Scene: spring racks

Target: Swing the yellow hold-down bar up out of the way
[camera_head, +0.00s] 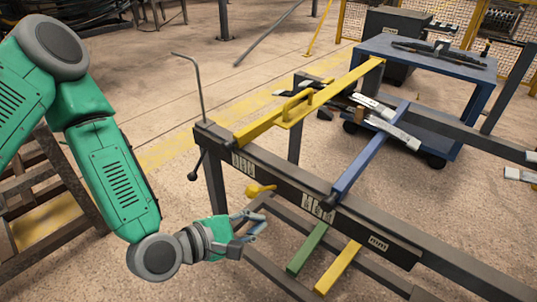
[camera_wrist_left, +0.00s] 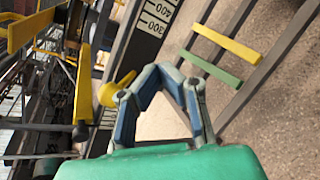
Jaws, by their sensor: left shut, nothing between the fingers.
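The yellow hold-down bar (camera_head: 345,80) lies across the top of the dark rack in the head view, sloping up to the right toward the back. A raised yellow handle (camera_head: 298,107) stands on its middle. In the left wrist view a yellow bar (camera_wrist_left: 82,85) with a dark knob at its end shows at the left. My left gripper (camera_head: 262,225) is low in front of the rack, below and apart from the bar. Its fingers (camera_wrist_left: 158,72) are shut and empty. My right gripper is not in view.
A blue bar (camera_head: 362,160) crosses the rack to the right. A yellow knob (camera_head: 260,190) is on the rack's front, near my left gripper. Green (camera_head: 307,248) and yellow (camera_head: 338,267) lower bars stick out to the right. A thin upright rod (camera_head: 195,85) rises at the rack's left end.

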